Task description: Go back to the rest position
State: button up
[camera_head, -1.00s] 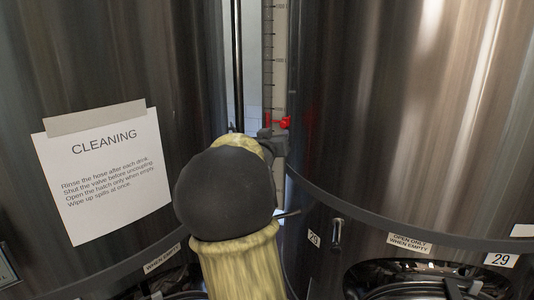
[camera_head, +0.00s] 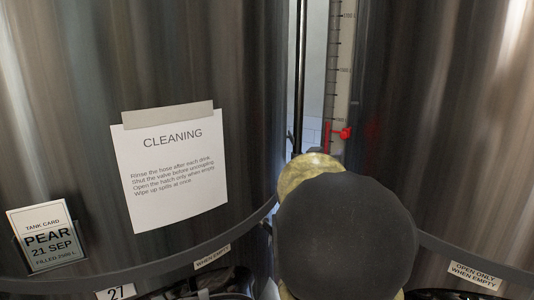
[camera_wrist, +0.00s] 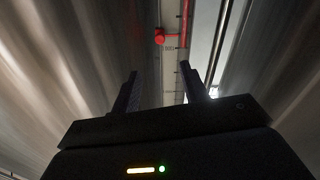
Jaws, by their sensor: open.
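My gripper (camera_wrist: 159,72) shows in the wrist view with its two dark fingers apart and nothing between them. It points up along a pale level scale (camera_wrist: 170,80) with a red marker (camera_wrist: 160,36) beyond the fingertips. In the head view my arm's black rounded joint and yellowish links fill the lower middle and hide my gripper. The scale (camera_head: 340,80) and its red marker (camera_head: 343,133) stand above and behind the arm there, in the gap between two tanks.
A dark metal tank (camera_head: 240,60) stands at left and another tank (camera_head: 450,150) at right, close on both sides. The left tank bears a CLEANING sheet (camera_head: 170,170) and a PEAR tank card (camera_head: 40,240). A 27 label (camera_head: 115,292) is at the bottom edge.

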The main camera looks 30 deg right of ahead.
jog(key=shift+a, duration=0.1)
jog(key=w+a+f+n+t+y+b, duration=0.1)
jog(key=w+a+f+n+y, duration=0.15)
jog(key=a+f+y, duration=0.55)
jog(key=w+a+f+n+y+b, duration=0.1)
jog(key=a+f+n+y, duration=0.25)
jog(key=a+f, duration=0.75)
jog(key=s+a+f+n+g+y+b, duration=0.2)
jog(key=s+a+f+g, duration=0.5)
jog(key=s+a+f, duration=0.7)
jog(key=s+f+n+y, duration=0.1)
jog(key=s+f+y, duration=0.1)
jog(key=shift+s+a+g, duration=0.2)
jog(key=shift+s+g, duration=0.1)
